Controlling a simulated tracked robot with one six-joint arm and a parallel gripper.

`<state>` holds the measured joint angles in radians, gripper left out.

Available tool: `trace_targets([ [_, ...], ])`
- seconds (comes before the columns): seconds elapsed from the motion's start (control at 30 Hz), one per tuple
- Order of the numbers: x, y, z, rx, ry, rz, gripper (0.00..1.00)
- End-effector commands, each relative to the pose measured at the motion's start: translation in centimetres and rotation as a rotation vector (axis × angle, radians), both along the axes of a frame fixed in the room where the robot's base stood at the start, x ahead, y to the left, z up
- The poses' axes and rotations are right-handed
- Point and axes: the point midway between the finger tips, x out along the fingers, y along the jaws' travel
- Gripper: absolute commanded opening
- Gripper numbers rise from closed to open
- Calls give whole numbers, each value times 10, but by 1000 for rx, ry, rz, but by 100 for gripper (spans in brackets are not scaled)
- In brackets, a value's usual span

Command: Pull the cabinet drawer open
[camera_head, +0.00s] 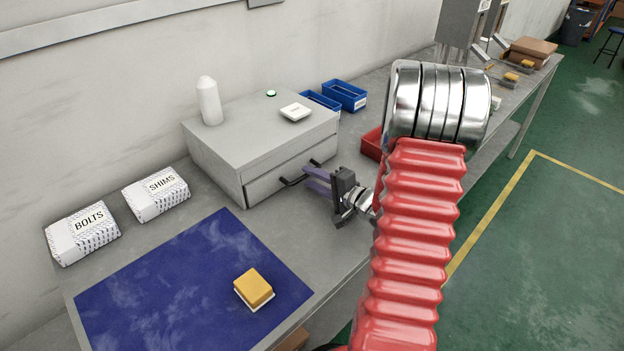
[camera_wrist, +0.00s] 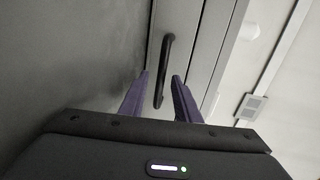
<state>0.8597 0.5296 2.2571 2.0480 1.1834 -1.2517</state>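A grey cabinet (camera_head: 235,140) stands on the bench against the wall. Its lower drawer front (camera_head: 262,187) looks flush with the cabinet, with a thin dark gap above it. A black bar handle (camera_head: 292,182) sticks out from the drawer. My gripper (camera_head: 313,178) is at the handle, its purple fingers pointing at the drawer front. In the wrist view the handle (camera_wrist: 165,62) lies between the two spread fingers of my gripper (camera_wrist: 161,76), with a visible gap on each side. How deep the handle sits between the fingers is hard to tell.
A white bottle (camera_head: 209,101) and a small white dish (camera_head: 295,112) stand on the cabinet. A blue mat (camera_head: 190,285) with a yellow block (camera_head: 254,288) lies in front left. A red bin (camera_head: 371,144) and blue bins (camera_head: 345,95) are to the right.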

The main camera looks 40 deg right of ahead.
Motion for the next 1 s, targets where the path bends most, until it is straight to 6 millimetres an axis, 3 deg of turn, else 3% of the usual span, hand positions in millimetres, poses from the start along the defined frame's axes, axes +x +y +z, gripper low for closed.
trace_targets([
  [0.27, 1, 0, 0, 0, 0, 0, 28],
  [0.67, 1, 0, 0, 0, 1, 0, 0],
  [1.0, 0, 1, -1, 1, 3, 1, 0],
])
